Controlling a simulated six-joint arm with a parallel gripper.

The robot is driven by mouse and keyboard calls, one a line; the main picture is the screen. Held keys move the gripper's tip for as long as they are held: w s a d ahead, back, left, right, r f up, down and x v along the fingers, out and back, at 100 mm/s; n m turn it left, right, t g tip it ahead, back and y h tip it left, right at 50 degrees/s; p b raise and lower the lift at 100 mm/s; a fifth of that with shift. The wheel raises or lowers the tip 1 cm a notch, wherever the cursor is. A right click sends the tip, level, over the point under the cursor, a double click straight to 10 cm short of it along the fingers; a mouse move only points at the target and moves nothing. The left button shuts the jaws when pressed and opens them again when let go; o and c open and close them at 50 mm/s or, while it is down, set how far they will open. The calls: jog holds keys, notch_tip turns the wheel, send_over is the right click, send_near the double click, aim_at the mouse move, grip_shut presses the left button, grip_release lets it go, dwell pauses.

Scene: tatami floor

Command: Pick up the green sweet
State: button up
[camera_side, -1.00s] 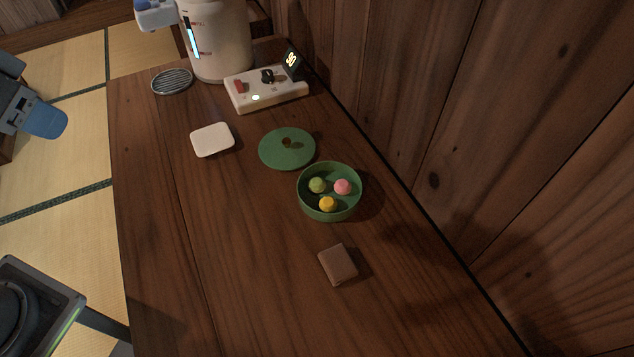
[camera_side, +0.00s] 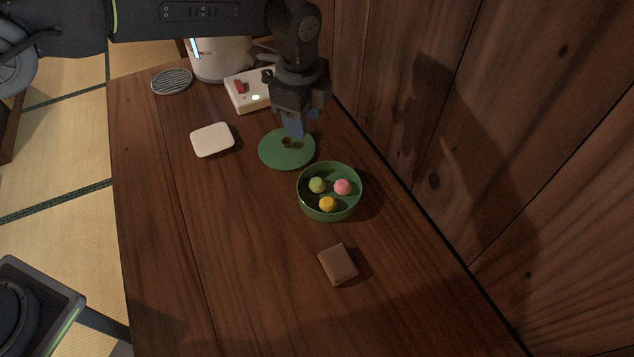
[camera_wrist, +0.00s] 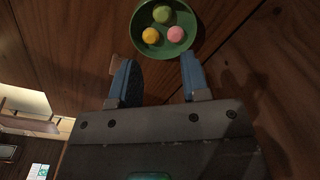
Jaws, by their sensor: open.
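The green sweet (camera_side: 317,185) lies in a round green bowl (camera_side: 356,201) with a pink sweet (camera_side: 342,187) and a yellow sweet (camera_side: 328,204). In the wrist view the green sweet (camera_wrist: 163,15) lies at the far side of the bowl, beyond the yellow and pink ones. My gripper (camera_side: 295,128) is above the round green lid (camera_side: 280,157), behind the bowl in the side view. In the wrist view my gripper (camera_wrist: 160,82) has its two blue fingers apart and empty, with the bowl beyond their tips.
A small brown block (camera_side: 338,264) lies in front of the bowl. A white square dish (camera_side: 212,140) is left of the lid. A white panel with controls (camera_side: 243,94) and a white cylinder (camera_side: 222,62) stand at the back. A wooden wall (camera_side: 500,150) borders the table's right side.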

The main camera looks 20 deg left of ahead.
notch_tip(320, 180, down, 4)
jog(key=d+m, duration=0.2)
jog(key=d, duration=0.1)
send_over(319, 183)
jog(key=f, duration=0.7)
jog(key=shift+a, duration=0.2)
jog(key=shift+d+f, duration=0.2)
jog(key=shift+f, duration=2.9)
jog(key=c, duration=0.5)
jog(key=shift+r, duration=0.1)
